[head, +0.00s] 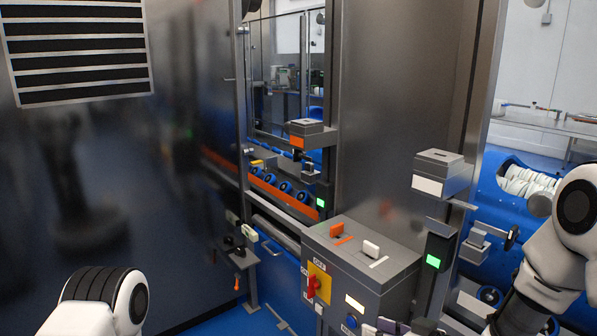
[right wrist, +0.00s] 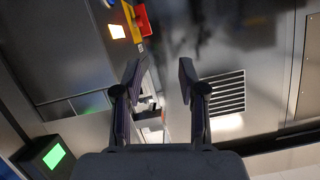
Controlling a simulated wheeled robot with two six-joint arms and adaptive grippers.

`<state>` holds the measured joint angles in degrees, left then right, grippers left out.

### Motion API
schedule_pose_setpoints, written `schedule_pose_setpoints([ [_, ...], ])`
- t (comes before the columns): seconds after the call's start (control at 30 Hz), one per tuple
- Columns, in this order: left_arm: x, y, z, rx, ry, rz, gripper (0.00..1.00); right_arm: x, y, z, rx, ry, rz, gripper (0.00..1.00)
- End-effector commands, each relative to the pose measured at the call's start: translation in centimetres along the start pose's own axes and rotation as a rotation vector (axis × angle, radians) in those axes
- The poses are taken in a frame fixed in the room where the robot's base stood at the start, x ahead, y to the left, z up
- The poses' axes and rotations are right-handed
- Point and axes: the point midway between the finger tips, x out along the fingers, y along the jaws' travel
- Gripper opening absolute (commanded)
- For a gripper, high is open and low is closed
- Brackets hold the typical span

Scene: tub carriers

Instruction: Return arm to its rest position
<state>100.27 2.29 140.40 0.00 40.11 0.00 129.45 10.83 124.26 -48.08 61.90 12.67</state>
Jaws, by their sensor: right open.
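My right arm enters the head view from the right side and bends down to the bottom edge. My right gripper (head: 403,327) shows only in part at the bottom edge, just in front of the control box. In the right wrist view its two fingers (right wrist: 160,82) stand apart with a gap between them and nothing held. Only a white and black link of my left arm shows at the bottom left of the head view; my left gripper is outside the picture.
A grey control box (head: 365,258) with a red rotary switch (head: 318,284) on yellow stands close to my right gripper. A green-lit post (head: 434,258) stands between the box and my right arm. A steel wall (head: 170,190) fills the left. Some blue floor (head: 215,325) shows below.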

Motion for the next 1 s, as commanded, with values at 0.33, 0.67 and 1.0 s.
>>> schedule_pose_setpoints([
  [0.33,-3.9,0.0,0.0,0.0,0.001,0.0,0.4,-8.4,-3.6,25.2,0.332,-0.64,0.276,0.41],
  [0.67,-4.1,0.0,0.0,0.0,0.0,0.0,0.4,-20.7,-5.8,33.5,0.444,-1.091,0.586,0.41],
  [1.0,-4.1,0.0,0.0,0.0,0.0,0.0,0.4,-20.6,-5.8,33.4,0.434,-1.091,0.574,0.41],
])
